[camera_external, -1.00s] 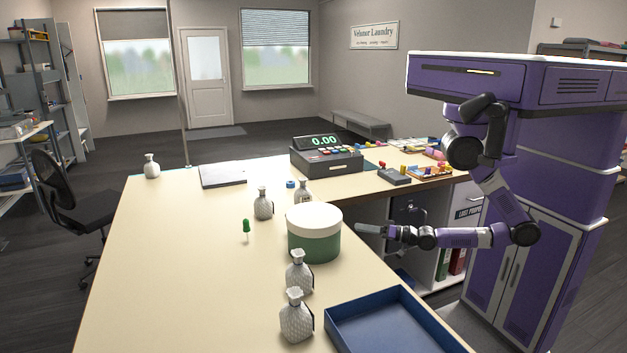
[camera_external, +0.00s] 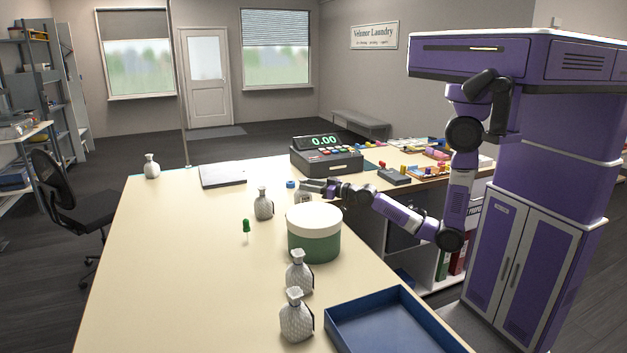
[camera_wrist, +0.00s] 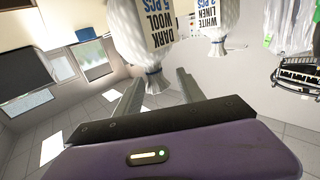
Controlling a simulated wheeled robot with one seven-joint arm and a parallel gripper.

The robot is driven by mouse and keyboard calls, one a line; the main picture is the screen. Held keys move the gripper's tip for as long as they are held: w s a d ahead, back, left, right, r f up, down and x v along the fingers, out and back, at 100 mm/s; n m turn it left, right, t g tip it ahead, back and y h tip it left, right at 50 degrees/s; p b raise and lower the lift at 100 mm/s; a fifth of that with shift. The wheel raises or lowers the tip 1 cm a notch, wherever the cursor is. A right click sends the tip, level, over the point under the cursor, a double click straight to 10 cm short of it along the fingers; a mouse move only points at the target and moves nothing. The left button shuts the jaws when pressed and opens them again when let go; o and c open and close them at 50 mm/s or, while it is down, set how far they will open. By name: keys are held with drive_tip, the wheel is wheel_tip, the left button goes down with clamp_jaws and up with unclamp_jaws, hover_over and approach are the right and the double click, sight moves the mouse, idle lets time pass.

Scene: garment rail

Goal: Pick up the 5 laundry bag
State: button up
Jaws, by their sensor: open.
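In the wrist view a white cloth bag labelled "DARK WOOL 5 PCS" (camera_wrist: 150,28) hangs upside down in the picture, its gathered neck towards my gripper (camera_wrist: 158,78). The two fingers are open, one on either side of the neck; I cannot tell whether they touch it. In the external view my gripper (camera_external: 304,186) is at the top of a small bag (camera_external: 303,198) behind the green-and-white round box, partly hidden by it.
The round box (camera_external: 314,246) stands close in front of my gripper. Other bags stand on the counter: one left (camera_external: 264,204), one far left (camera_external: 152,166), two in front (camera_external: 299,272). A cash register (camera_external: 326,160) is behind. A blue tray (camera_external: 340,338) lies at front right.

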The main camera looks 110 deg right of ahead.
drive_tip(key=x, duration=0.1)
drive_tip(key=p+x, duration=0.1)
drive_tip(key=x, duration=0.3)
drive_tip(key=shift+s+d, duration=0.2)
drive_tip(key=shift+d, duration=0.2)
drive_tip(key=shift+w+d, duration=0.35)
drive_tip(key=shift+w, duration=0.05)
clamp_jaws()
idle(0.7)
